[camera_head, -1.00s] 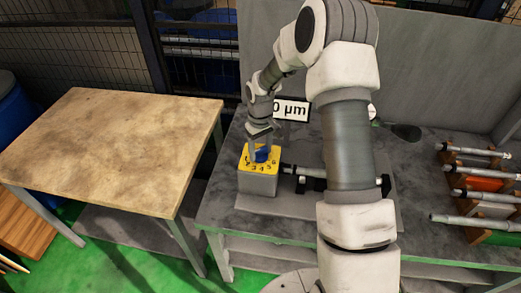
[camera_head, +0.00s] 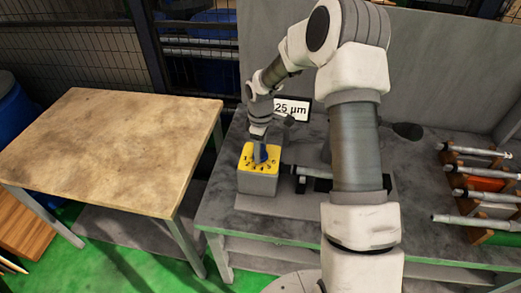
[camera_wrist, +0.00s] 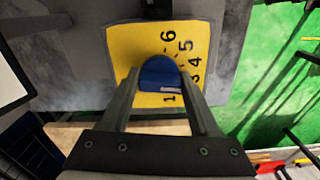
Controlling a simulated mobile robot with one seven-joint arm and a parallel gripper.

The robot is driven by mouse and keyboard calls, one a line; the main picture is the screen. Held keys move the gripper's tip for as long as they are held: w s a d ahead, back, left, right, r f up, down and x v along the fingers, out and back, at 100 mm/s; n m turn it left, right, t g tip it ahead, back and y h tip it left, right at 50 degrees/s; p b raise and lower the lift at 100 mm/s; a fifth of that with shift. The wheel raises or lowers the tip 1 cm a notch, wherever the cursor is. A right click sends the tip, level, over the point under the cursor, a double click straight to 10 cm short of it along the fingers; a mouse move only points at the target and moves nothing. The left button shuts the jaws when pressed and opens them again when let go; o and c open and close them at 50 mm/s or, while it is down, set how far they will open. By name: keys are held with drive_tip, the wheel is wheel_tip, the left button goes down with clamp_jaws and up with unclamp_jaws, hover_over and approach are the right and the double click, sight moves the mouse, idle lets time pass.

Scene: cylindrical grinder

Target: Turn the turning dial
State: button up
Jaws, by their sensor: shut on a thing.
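The turning dial is a blue knob (camera_head: 260,153) on a yellow numbered plate (camera_head: 246,150) on top of a grey box (camera_head: 257,186). In the wrist view the blue knob (camera_wrist: 159,73) sits between my two fingers, with a pale mark on its lower part near the numeral 1. The yellow plate (camera_wrist: 130,42) shows the numerals 1, 3, 4, 5 and 6; others are hidden. My gripper (camera_wrist: 163,90) is shut on the knob from above. In the head view my gripper (camera_head: 259,140) partly covers the dial. A display (camera_head: 292,109) behind it reads "25 µm", its left edge partly covered.
The grey box stands on a grey machine table (camera_head: 225,215). A wooden-topped table (camera_head: 110,145) is at left, bare. A rack with several metal rods (camera_head: 475,195) is at right. A grey panel (camera_head: 440,70) stands behind my arm.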

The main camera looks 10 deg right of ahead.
drive_tip(key=shift+w+n, duration=0.1)
drive_tip(key=shift+n, duration=2.1)
drive_tip(key=o, duration=1.3)
drive_tip(key=shift+r, duration=8.75)
